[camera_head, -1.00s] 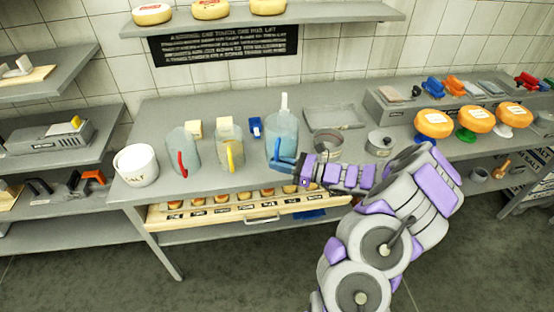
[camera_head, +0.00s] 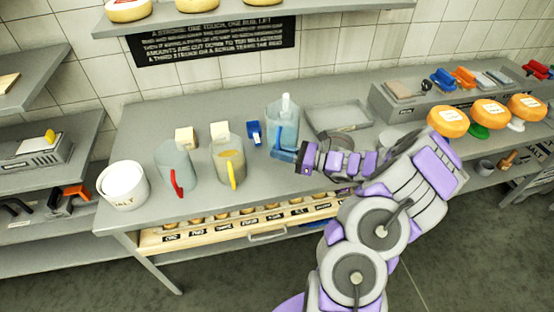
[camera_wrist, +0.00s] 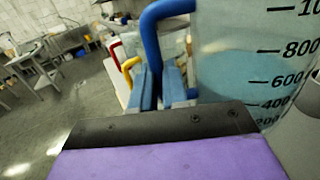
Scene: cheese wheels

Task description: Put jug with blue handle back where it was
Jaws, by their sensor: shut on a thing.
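The jug with the blue handle (camera_head: 283,116) is clear, holds blue liquid and stands upright near the middle of the grey table, with a white stick-like thing showing at its top. In the wrist view the jug (camera_wrist: 235,75) fills the right side, with black volume marks. Its blue handle (camera_wrist: 152,40) runs down between my blue-grey fingers. My gripper (camera_head: 299,157) is shut on the handle at the jug's near right side. The jug's base is partly hidden, so I cannot tell whether it touches the table.
A jug with a yellow handle (camera_head: 230,163), a jug with a red handle (camera_head: 174,167) and a white salt tub (camera_head: 123,185) stand to the left. A small blue object (camera_head: 254,132) is close by. A grey tray (camera_head: 340,118) lies behind right.

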